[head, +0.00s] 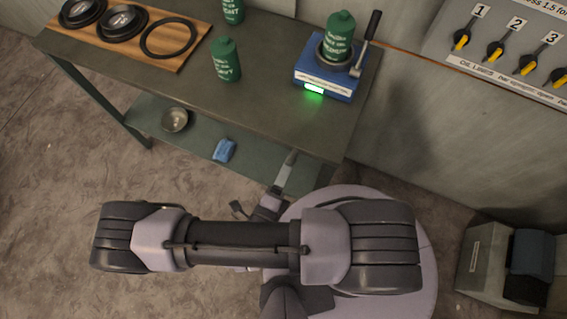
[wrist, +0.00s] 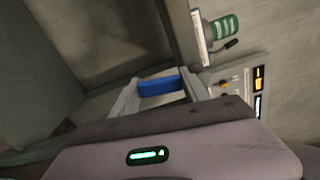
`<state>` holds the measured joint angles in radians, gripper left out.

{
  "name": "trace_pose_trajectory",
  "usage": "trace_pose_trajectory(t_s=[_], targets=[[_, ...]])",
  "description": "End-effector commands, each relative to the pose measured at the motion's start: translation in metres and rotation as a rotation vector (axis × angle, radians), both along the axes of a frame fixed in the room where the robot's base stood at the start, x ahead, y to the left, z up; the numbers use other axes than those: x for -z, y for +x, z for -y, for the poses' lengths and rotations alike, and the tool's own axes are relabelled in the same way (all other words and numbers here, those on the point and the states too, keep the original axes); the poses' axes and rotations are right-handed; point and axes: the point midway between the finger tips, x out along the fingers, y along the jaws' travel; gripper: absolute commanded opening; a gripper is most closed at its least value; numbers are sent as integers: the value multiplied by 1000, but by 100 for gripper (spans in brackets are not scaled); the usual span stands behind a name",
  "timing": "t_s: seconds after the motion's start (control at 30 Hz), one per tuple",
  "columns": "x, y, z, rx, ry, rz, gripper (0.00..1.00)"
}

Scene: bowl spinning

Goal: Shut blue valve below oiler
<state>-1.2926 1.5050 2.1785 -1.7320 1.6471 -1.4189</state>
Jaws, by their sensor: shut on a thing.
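In the wrist view, my gripper (wrist: 161,96) has its two grey fingers on either side of a blue bar (wrist: 160,86) and is shut on it. The bar looks like the blue valve's handle. Its body and its turned position cannot be made out. In the head view, my arm covers the lower middle, and only a grey part of my gripper (head: 287,172) shows beside the table's lower shelf. I cannot make out the blue valve there. A blue stand (head: 325,73) holds a green bottle (head: 339,38) and has a black lever and a lit green window; I cannot tell if it is the oiler.
The metal table (head: 270,110) carries more green bottles (head: 226,60) and a wooden board (head: 190,58) with black rings. Its lower shelf holds a metal bowl (head: 175,119) and a blue block (head: 224,150). A panel with numbered yellow switches (head: 495,51) is at the right wall.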

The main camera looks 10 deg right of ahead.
Motion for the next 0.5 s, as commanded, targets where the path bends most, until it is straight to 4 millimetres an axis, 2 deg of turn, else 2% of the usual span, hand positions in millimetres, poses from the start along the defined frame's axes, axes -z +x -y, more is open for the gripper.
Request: trace_pose_trajectory(t_s=[0.5], targets=[[1,-4,5,0,-119,-95,0]])
